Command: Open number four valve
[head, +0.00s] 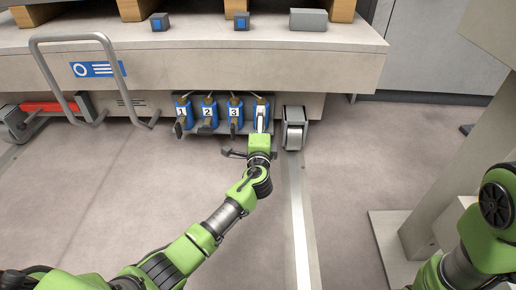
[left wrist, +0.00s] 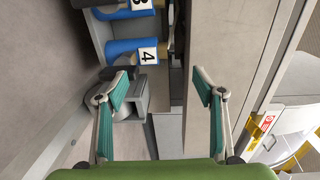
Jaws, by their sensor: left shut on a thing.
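The number four valve (head: 262,103) is the rightmost of a row of blue valves under the machine bed. In the left wrist view its blue body with the label 4 (left wrist: 134,51) lies sideways, up and left of centre. Its dark handle (left wrist: 118,72) is at the left finger. My left gripper (head: 261,128) is at the front of this valve and partly covers it. My right gripper is out of view.
Valves one (head: 183,112), two (head: 208,111) and three (head: 234,111) stand close to the left. A grey pedal-like block (head: 294,130) stands close on the right. A grey tube frame (head: 95,38) is at the left. The floor in front is clear.

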